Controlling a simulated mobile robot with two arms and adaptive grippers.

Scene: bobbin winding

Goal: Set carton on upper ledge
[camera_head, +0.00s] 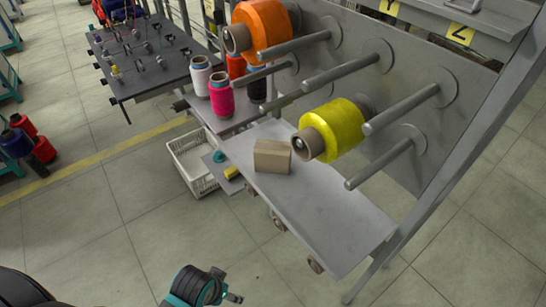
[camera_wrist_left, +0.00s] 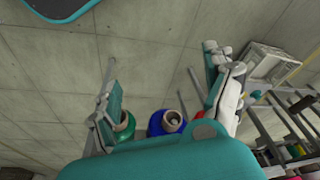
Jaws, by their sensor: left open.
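The tan carton (camera_head: 272,156) sits upright on a grey ledge (camera_head: 330,215) below the spool pegs in the head view. No gripper touches it there. A smaller slab (camera_head: 215,162), holding a yellow block and a teal item, shows partly behind and below that ledge. I cannot tell which surface is the upper ledge. My left gripper (camera_wrist_left: 165,97) is open in the left wrist view, its fingers wide apart with no carton between them. A teal and black part of mine shows at the bottom of the head view. My right gripper is not seen.
A yellow spool (camera_head: 340,130) and an orange spool (camera_head: 265,28) hang on pegs above the ledge. Pink and white cones (camera_head: 221,94) stand behind the carton. A white crate (camera_head: 190,160) is on the floor, left of the ledge. The ledge's right part is bare.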

